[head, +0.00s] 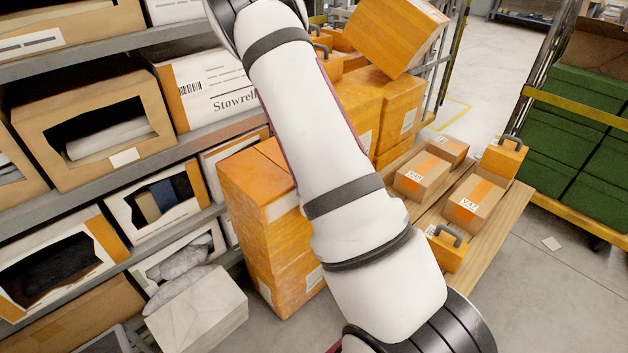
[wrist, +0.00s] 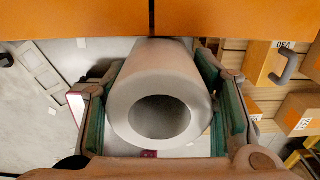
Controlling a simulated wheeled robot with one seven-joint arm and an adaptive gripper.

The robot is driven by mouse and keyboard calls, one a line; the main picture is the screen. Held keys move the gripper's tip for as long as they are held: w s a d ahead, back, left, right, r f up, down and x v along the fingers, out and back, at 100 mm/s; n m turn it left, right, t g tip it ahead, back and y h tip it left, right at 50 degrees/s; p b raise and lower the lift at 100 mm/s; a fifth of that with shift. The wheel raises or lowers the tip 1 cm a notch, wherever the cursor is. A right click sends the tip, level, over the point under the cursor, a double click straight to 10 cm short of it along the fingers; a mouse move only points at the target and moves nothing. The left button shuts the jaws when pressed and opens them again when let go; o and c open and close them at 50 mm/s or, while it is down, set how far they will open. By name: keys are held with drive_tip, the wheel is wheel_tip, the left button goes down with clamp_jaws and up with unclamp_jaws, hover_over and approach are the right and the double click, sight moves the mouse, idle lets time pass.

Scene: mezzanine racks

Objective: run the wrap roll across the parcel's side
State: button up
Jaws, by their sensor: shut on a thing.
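The wrap roll (wrist: 158,64) is a pale grey-brown cylinder with a hollow core, seen end-on in the middle of the wrist view. My gripper (wrist: 163,90) is shut on it, with a green-padded finger on each side. The roll's far end is at or very near the lower edge of an orange surface (wrist: 80,20) with a dark vertical seam, apparently the parcel's side. I cannot tell whether they touch. In the head view my arm hides the gripper and roll. Orange boxes (head: 255,225) are stacked left of the arm; which one is the parcel is unclear.
A low wooden table (head: 512,205) at right holds several small cartons (head: 472,203) and orange cases with grey handles (head: 503,158). Shelving (head: 90,185) with open boxes lines the left. A rack of green bins (head: 570,120) stands far right. Bare floor (head: 540,285) shows at lower right.

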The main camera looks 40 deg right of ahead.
drive_tip(key=shift+w+a+p, duration=0.1)
drive_tip(key=shift+a+p, duration=0.4)
drive_tip(key=shift+a, duration=1.15)
drive_tip(key=shift+a, duration=0.1)
drive_tip(key=shift+s+a+p, duration=0.2)
drive_tip(key=shift+a+p, duration=0.55)
drive_tip(key=shift+a, duration=1.55)
drive_tip(key=shift+s+a+p, duration=0.15)
drive_tip(key=shift+a+p, duration=0.55)
drive_tip(key=shift+a, duration=1.6)
drive_tip(key=s+p, duration=0.1)
drive_tip(key=s, duration=0.6)
drive_tip(key=shift+d+p, duration=0.15)
drive_tip(key=shift+p, duration=0.2)
